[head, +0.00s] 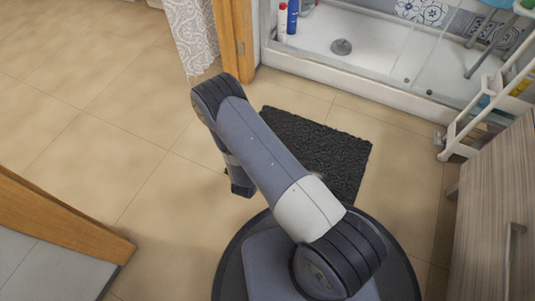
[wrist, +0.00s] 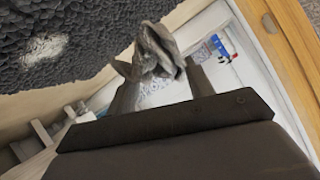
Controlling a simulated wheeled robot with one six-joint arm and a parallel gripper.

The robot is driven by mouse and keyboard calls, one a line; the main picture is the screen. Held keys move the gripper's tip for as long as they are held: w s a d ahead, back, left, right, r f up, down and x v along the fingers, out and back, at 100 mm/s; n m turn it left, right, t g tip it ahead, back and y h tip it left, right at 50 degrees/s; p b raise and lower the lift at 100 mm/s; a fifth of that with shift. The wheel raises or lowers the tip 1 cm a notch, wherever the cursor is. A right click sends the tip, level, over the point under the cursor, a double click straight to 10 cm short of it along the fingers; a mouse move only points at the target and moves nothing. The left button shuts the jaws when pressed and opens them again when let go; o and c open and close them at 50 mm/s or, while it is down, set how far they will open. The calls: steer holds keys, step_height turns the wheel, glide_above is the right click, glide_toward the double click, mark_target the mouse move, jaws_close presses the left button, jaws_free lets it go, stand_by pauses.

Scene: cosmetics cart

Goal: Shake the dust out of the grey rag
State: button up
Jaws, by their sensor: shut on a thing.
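The grey rag (wrist: 158,50) is a crumpled bundle at the top centre of the wrist view. My gripper (wrist: 155,72) is shut on it, with one finger on each side, and the rag sticks out past the fingertips. Part of the rag between the fingers is hidden. In the head view my own arm reaches up and left, then bends down; I cannot make out the rag or the fingertips there.
A dark shaggy mat (head: 325,150) lies on the tiled floor beside my arm. The shower tray (head: 365,30) holds bottles (head: 287,18). A white cart (head: 470,120) and wooden cabinet (head: 495,215) stand at right. A wooden door edge (head: 60,225) is at left. Floor at upper left is free.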

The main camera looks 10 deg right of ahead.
steer(key=d, duration=0.5)
steer(key=a+b, duration=0.1)
steer(key=a, duration=0.5)
steer(key=shift+a+b, duration=0.3)
steer(key=d, duration=0.7)
